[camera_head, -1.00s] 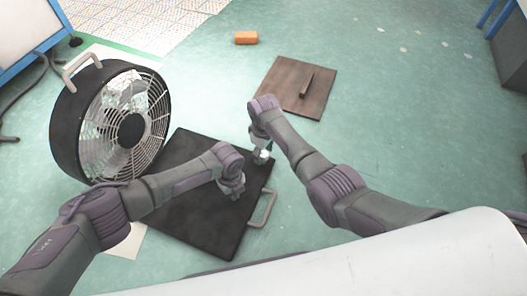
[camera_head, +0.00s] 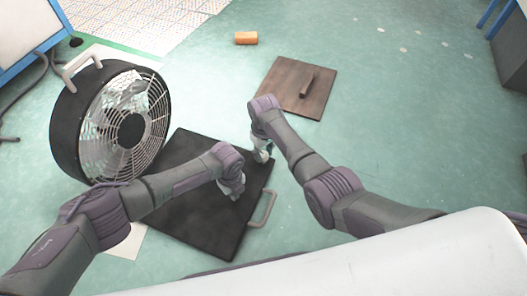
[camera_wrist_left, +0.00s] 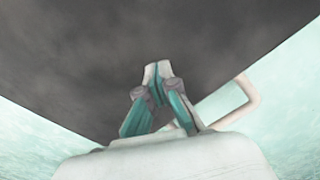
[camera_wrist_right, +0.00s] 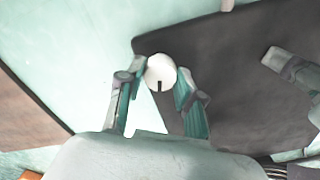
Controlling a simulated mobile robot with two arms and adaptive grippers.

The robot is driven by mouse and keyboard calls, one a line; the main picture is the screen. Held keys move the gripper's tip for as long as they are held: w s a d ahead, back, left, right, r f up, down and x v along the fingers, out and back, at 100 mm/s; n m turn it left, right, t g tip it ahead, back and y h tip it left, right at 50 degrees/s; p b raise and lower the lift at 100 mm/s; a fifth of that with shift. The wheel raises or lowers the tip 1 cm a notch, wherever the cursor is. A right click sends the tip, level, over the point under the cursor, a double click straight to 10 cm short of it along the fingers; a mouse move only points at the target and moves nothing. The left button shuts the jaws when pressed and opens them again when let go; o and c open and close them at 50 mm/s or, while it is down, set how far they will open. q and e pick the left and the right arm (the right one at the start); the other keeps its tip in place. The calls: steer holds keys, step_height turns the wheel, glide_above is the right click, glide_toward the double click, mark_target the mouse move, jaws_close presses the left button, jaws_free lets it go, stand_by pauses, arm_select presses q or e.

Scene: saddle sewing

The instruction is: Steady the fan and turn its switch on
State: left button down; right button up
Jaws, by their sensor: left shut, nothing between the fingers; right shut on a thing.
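The fan (camera_head: 128,130), a black drum with a wire grille, stands upright at the left in the head view. A dark square plate (camera_head: 205,240) with a metal handle (camera_head: 264,208) lies in front of it. A round white knob (camera_wrist_right: 160,72) with a dark mark sits at a corner of the plate. My right gripper (camera_head: 262,155) is shut on this knob, with a finger on either side in the right wrist view. My left gripper (camera_head: 236,194) is shut and empty, its fingertips (camera_wrist_left: 158,68) together over the plate; contact is unclear.
A brown board (camera_head: 285,85) with a raised bar lies beyond my right arm. My left gripper also shows close by in the right wrist view (camera_wrist_right: 272,60).

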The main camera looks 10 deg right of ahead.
mark_target(264, 154)
arm_select(q)
steer(key=shift+s+a+f, duration=0.15)
steer(key=shift+f, duration=0.1)
arm_select(e)
steer(key=m, duration=1.4)
steer(key=shift+m, duration=0.3)
steer(key=o, duration=1.2)
steer(key=shift+c, duration=0.2)
step_height(264, 154, up, 8)
steer(key=shift+f, duration=0.2)
arm_select(q)
steer(key=shift+r, duration=0.1)
